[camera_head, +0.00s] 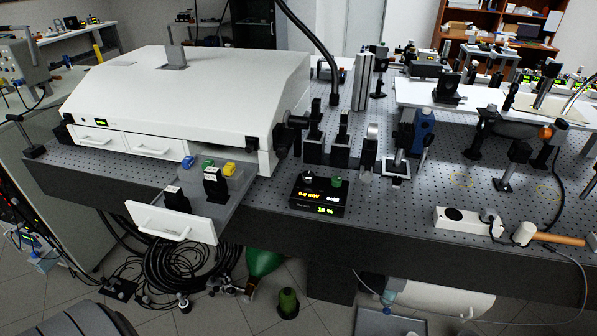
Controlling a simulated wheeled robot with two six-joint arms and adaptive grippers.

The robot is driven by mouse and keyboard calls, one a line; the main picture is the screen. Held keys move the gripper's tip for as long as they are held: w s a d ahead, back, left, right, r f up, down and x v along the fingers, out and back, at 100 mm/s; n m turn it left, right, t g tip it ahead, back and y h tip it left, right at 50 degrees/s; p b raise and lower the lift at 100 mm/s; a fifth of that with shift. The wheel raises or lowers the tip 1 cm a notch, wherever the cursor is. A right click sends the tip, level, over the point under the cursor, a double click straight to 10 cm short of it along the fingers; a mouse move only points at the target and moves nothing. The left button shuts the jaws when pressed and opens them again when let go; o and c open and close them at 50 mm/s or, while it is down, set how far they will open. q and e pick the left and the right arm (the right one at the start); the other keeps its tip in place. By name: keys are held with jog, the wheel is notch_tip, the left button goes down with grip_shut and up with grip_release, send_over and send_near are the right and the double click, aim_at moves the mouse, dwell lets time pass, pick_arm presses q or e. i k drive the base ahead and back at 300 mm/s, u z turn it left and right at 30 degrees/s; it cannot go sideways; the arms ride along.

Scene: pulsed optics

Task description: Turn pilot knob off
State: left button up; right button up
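A small black control box (318,208) stands near the front edge of the optical table. Its lit display has a yellow upper line that seems to read "0.0 mW" and a green lower line that seems to read "20 %". Two knobs sit at its top: a dark one with a pale top (308,178) on the left and a green one (336,182) on the right. I cannot read any label that tells which is the pilot knob, nor its turned position. Neither of my grippers is in view.
An open drawer (172,222) juts out left of the box, below a large white laser housing (190,95). Optic mounts (340,150) stand close behind the box. A white power strip (465,221) and a wooden-handled mallet (558,239) lie to the right. The perforated tabletop (395,210) between is clear.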

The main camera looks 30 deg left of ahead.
aim_at(336, 181)
jog(key=k, duration=0.5)
jog(key=u, duration=0.75)
jog(key=i, duration=0.8)
jog(key=z, duration=0.15)
